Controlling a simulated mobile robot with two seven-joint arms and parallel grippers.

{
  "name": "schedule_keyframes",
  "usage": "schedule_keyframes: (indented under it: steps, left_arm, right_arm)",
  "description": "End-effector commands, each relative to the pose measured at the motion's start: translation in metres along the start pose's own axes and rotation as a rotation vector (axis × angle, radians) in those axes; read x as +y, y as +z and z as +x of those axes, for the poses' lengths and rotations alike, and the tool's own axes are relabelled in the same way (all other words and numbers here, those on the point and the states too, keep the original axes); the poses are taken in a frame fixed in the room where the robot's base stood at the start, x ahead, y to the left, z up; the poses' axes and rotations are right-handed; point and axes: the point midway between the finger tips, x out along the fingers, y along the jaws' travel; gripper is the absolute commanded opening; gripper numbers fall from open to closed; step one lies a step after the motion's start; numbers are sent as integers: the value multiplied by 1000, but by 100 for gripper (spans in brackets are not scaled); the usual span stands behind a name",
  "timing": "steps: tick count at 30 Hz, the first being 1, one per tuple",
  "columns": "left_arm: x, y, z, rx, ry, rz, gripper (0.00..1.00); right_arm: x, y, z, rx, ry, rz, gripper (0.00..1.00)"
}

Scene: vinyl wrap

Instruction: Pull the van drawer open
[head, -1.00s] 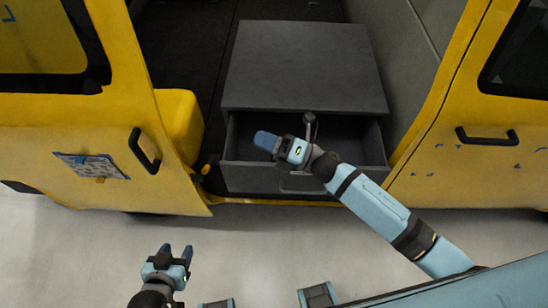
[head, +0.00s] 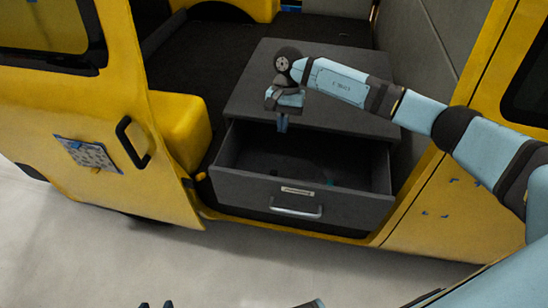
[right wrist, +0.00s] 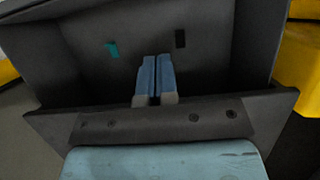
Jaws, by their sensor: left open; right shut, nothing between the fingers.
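The grey van drawer (head: 240,185) stands open, pulled out from under the grey cabinet (head: 255,85) in the van's doorway. Its front bears a silver handle (head: 297,212) and a small label plate. My right gripper (head: 282,125) points down over the back of the drawer opening, near the cabinet's front edge, apart from the handle. In the right wrist view its blue fingers (right wrist: 155,76) are shut together and empty, with the drawer interior (right wrist: 205,70) beyond them. My left gripper (head: 155,304) shows only its fingertips at the bottom edge, open and away from the drawer.
The yellow van door (head: 155,185) on the left has a black handle and a patterned sheet (head: 88,154). A yellow panel (head: 425,205) borders the doorway on the right. A small teal piece (right wrist: 112,49) shows inside the drawer. The pale floor before the drawer is clear.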

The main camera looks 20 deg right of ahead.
Motion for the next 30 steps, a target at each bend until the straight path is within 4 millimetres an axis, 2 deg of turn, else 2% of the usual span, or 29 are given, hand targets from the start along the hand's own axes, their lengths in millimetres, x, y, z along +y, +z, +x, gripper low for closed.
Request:
schedule_keyframes:
  steps: [5, 15, 22, 30]
  left_arm:
    - [-4, -7, -2, 8, -5, 6, 51]
    - [-4, -11, -7, 8, -7, 16, 51]
    - [-3, -19, -14, 22, -7, 27, 51]
    - [-2, -14, -14, 11, -6, 32, 51]
  right_arm:
    - [0, 2, 25, -6, 1, 1, 0]
    - [-1, 3, 97, -7, -2, 2, 0]
    - [-1, 32, 108, -6, -3, -1, 0]
    - [-1, 39, 112, -4, -4, 2, 0]
